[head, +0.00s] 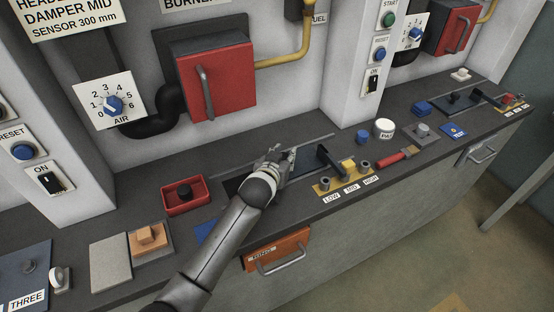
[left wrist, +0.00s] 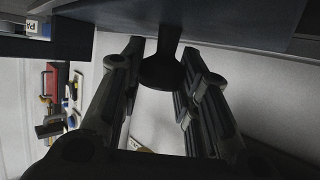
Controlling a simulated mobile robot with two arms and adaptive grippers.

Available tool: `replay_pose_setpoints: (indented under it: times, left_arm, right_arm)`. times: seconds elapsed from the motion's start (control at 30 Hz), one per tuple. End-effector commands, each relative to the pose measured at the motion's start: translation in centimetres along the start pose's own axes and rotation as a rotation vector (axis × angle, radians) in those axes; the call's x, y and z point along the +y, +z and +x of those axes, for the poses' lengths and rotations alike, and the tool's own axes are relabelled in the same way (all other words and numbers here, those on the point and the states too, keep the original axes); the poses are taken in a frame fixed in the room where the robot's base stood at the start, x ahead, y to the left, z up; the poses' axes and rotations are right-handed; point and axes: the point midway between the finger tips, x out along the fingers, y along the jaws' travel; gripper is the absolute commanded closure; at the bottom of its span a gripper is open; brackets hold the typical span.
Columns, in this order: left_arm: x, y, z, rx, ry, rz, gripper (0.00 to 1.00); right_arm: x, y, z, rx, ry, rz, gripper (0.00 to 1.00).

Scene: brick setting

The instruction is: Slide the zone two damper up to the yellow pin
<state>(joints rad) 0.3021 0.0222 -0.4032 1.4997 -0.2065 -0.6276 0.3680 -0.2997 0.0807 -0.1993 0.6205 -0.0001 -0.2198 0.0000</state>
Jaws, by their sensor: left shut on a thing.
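The zone two damper is a black sliding plate (head: 304,168) in a dark slot in the middle of the counter, with an upright black tab at its right end. My left gripper (head: 286,158) is over the plate and shut on the damper's knob, which the gripper mostly hides in the head view. The left wrist view shows the black knob (left wrist: 164,68) between the two fingers. The yellow pin (head: 347,164) stands at the middle of a brass strip marked LOW, MID, HIGH. A gap shows between the tab and the pin. My right gripper is not in view.
Grey posts (head: 325,184) flank the pin on the strip. A red-handled tool (head: 393,159) and a white round container (head: 384,128) are to the right. A red tray (head: 186,195) is at left. A second damper (head: 460,101) is farther right. A red burner door (head: 216,80) is behind.

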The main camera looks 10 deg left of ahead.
Motion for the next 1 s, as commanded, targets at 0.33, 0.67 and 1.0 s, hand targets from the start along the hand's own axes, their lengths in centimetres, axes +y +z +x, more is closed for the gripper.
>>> replay_pose_setpoints:
  times: [0.33,0.67,1.0]
  left_arm:
    - [-0.1,0.0,0.0,-0.001,-0.001,0.000,0.49]
    - [-0.1,0.0,-0.2,-0.001,0.000,0.000,0.49]
    - [0.0,0.1,-4.0,0.000,0.001,-0.001,0.49]
  right_arm:
    - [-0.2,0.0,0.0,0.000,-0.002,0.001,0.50]
    - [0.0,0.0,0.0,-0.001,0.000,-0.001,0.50]
    - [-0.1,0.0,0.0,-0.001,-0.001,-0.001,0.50]
